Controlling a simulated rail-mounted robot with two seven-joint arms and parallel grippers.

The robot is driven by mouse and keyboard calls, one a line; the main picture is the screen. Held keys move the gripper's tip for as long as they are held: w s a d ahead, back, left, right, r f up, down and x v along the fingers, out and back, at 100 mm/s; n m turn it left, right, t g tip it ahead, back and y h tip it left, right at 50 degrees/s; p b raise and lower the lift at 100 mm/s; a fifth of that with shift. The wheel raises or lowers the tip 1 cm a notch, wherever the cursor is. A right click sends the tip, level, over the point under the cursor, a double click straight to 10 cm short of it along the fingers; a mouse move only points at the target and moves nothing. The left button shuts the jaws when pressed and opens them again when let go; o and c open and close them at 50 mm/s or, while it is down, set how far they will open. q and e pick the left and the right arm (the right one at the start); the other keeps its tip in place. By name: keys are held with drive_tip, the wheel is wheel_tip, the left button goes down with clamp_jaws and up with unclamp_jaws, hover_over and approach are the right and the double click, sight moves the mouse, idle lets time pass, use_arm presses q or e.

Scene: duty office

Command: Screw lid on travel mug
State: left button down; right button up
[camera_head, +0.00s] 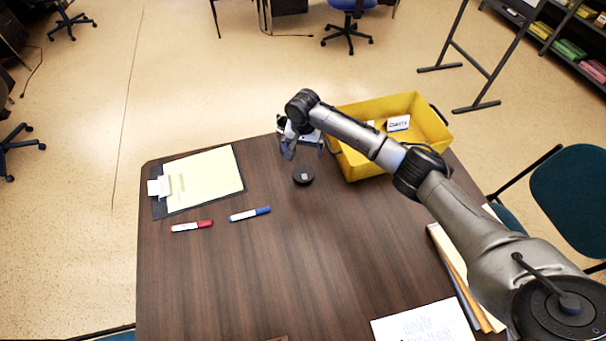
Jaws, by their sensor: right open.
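A small round black piece (303,176), which looks like the lid, sits on the brown table with a small light mark on top. My right gripper (304,151) is open just behind it in the picture, near the far edge of the table, with its fingers pointing down. I see nothing held between its fingers. I cannot make out a travel mug; the gripper and arm cover part of the far edge. My left gripper is not in view.
A yellow bin (362,168) with items inside stands right of the gripper, under my right forearm. A clipboard (205,180), a red marker (192,226) and a blue marker (250,214) lie at left. Papers (425,324) lie at front right. The table's middle is clear.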

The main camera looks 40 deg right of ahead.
drive_tip(key=shift+f, duration=0.1)
use_arm(q)
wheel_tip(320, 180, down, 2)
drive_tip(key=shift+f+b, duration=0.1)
drive_tip(key=shift+b, duration=1)
use_arm(e)
hover_over(303, 174)
wheel_tip(303, 174, down, 8)
drive_tip(key=shift+w+f, duration=0.1)
drive_tip(key=shift+f, duration=0.15)
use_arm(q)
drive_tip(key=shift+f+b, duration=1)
use_arm(e)
drive_tip(key=shift+f, duration=2.6)
drive_tip(key=shift+c, duration=0.5)
drive_tip(key=c, duration=0.7)
